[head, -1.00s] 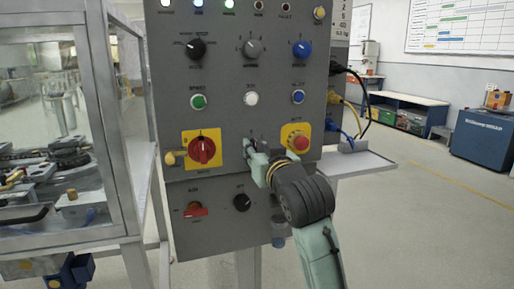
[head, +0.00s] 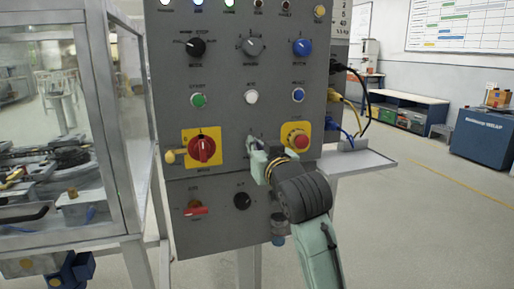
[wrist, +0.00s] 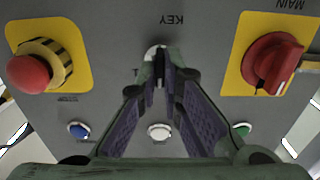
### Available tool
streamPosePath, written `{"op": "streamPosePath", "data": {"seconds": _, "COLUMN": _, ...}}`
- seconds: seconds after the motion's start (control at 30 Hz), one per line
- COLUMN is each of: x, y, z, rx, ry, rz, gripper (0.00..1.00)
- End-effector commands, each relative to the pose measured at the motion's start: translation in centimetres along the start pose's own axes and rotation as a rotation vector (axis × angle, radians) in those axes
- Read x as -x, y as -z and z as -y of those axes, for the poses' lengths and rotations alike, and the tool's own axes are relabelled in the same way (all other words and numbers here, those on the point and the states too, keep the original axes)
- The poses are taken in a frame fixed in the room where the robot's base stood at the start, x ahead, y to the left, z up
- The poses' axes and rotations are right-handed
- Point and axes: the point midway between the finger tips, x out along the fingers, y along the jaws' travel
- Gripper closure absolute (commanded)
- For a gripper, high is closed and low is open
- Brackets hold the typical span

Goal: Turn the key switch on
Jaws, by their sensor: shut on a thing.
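The key switch (wrist: 155,52) shows in the wrist view under the upside-down label KEY, at the tips of my gripper (wrist: 160,72). The fingertips are closed together on the key's thin dark part, in front of a pale round collar. In the head view my gripper (head: 256,150) reaches the grey panel (head: 222,125) between the red main switch and the emergency stop. There the gripper hides most of the key switch. The angle of the key is hard to make out.
The red main switch (head: 201,149) on its yellow plate is left of my gripper. The red emergency stop button (head: 298,139) is close by on the right. White (head: 251,97), green (head: 198,100) and blue (head: 298,96) buttons sit above. A grey shelf (head: 355,161) juts out at right.

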Motion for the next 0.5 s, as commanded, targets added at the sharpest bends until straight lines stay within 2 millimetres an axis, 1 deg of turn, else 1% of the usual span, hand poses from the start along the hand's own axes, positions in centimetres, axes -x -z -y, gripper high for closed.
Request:
{"op": "streamPosePath", "data": {"seconds": 0.27, "x": 0.01, "y": 0.03, "z": 0.04, "rx": -0.010, "ry": 0.001, "rz": 0.001, "gripper": 1.00}}
{"op": "streamPosePath", "data": {"seconds": 0.5, "x": -0.03, "y": 0.20, "z": 0.07, "rx": -0.097, "ry": 0.003, "rz": 0.002, "gripper": 1.00}}
